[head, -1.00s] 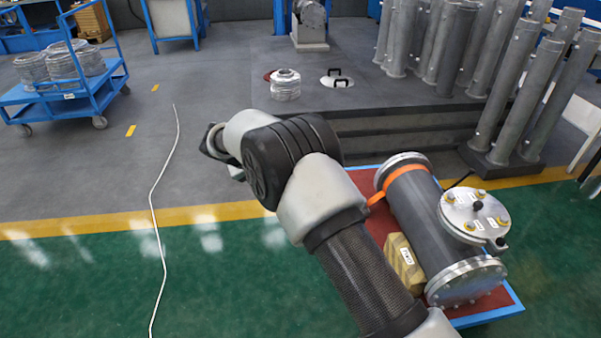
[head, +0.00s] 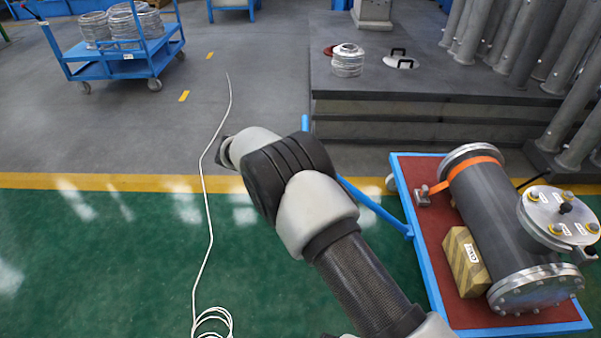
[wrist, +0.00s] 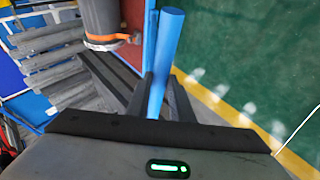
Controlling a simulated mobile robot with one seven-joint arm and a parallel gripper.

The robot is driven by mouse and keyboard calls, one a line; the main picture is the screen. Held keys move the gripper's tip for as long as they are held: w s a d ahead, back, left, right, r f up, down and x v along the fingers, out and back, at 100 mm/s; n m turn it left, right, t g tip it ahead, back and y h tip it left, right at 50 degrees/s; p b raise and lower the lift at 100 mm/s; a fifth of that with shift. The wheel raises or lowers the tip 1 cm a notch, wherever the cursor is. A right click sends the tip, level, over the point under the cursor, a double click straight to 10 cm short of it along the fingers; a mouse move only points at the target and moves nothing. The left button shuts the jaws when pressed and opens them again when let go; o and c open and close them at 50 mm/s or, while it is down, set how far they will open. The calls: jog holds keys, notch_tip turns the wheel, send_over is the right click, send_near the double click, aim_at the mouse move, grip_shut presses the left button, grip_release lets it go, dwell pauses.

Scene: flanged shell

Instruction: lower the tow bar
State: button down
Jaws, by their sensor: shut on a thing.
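The tow bar (head: 372,205) is a blue bar on the left side of a cart (head: 425,262) with a blue rim and red top. In the head view it slants up and left from the cart, passes behind my arm, and a blue upright end shows above the arm. In the wrist view the bar (wrist: 166,50) runs between the two dark fingers of my gripper (wrist: 160,95), which is shut on it. My arm hides the gripper in the head view.
A dark platform (head: 420,100) stands behind. A white cable (head: 207,210) lies on the floor at left. A blue trolley (head: 120,62) stands at back left. The green floor is mostly clear.

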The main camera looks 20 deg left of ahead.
jog(key=shift+s+a+f, duration=0.1)
jog(key=shift+a+f, duration=0.15)
jog(key=shift+f, duration=0.05)
jog(key=c, duration=1.6)
grip_release()
jog(key=shift+o, duration=0.2)
jog(key=p+v, duration=0.3)
jog(key=v, duration=1.4)
jog(key=shift+a+r, duration=0.15)
jog(key=shift+a, duration=0.05)
